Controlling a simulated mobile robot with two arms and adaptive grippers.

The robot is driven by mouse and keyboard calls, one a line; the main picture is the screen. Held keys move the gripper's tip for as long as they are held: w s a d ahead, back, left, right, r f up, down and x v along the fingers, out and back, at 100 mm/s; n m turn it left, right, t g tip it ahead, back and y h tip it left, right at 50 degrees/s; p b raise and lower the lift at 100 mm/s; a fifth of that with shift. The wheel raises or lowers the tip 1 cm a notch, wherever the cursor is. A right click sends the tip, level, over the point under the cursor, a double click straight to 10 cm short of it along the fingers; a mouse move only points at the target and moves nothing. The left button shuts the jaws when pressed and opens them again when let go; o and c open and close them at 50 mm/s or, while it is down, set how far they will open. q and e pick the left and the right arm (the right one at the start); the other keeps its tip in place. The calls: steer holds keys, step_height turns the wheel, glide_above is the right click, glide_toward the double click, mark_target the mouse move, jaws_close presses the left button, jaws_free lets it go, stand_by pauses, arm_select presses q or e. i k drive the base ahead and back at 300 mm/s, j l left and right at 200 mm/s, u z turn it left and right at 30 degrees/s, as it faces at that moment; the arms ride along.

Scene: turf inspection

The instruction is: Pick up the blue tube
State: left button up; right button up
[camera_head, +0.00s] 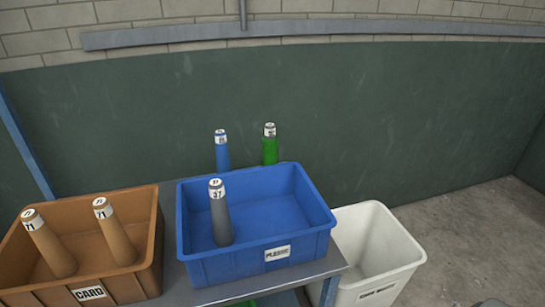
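The blue tube (222,153) stands upright behind the blue crate, with a white label and a light cap at its top. Its lower part is hidden by the crate's back wall. A green tube (269,150) stands upright just to its right, apart from it, its foot also hidden by the crate. Neither of my grippers shows in the head view.
A blue crate (309,234) on a grey table (195,299) holds a grey tube (220,219). A brown crate (140,228) labelled CARD at left holds two brown tubes (117,237). A white bin (381,258) stands right of the table. A dark green wall is behind.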

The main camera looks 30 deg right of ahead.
mark_target(223, 162)
steer(key=z, duration=0.65)
steer(key=l, duration=0.2)
steer(key=i+z, duration=0.05)
